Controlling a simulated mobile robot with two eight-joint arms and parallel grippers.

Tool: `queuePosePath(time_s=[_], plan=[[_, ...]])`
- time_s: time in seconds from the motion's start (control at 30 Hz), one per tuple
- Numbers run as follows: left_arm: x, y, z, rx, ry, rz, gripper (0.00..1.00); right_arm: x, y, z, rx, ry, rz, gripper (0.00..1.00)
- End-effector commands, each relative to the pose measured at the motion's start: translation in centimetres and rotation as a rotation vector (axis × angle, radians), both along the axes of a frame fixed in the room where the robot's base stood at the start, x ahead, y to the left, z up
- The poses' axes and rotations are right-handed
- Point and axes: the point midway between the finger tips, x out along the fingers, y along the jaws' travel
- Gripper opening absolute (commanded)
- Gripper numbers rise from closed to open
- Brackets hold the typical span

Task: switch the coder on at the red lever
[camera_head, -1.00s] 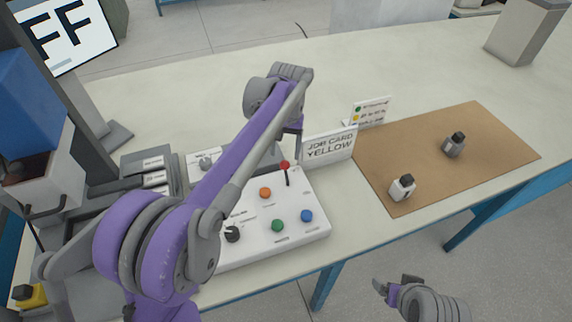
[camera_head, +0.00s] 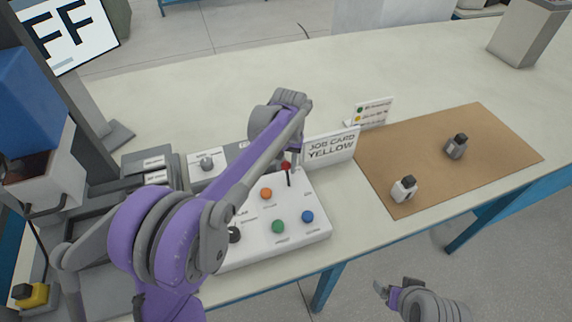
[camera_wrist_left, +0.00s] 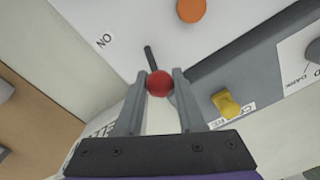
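The red lever is a dark stalk with a red ball tip (camera_head: 287,166), standing on the white control panel (camera_head: 300,240). In the left wrist view the red ball (camera_wrist_left: 160,83) sits between the tips of my left gripper (camera_wrist_left: 158,88), and the dark stalk runs up and left near the word "ON". My left gripper (camera_head: 289,160) has its two fingers either side of the ball with a gap behind it; I cannot tell whether they touch it. My right gripper (camera_head: 392,287) is at the lower right, off the table; its fingers are too small to read.
The panel also has orange, green and blue buttons and a dark knob. The job card "YELLOW" (camera_head: 331,147) stands right behind the lever, with a small colour sign (camera_head: 372,112) beyond. Two small bottles stand on the brown mat (camera_head: 480,150).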

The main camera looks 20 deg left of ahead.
Motion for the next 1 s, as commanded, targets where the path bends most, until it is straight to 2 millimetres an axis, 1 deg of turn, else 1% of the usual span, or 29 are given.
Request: queuePosePath(time_s=[0.03,0.13,1.0], plan=[[0.00,0.00,0.01,0.000,0.000,0.000,0.18,0.00,0.00,0.00,0.000,0.000,0.000,0.85],[0.00,0.01,0.02,0.000,0.000,0.000,0.00,0.00,0.00,0.00,0.000,0.000,0.000,0.85],[0.01,0.01,0.05,0.000,0.000,0.000,0.00,0.00,0.00,0.01,0.000,0.000,0.000,0.85]])
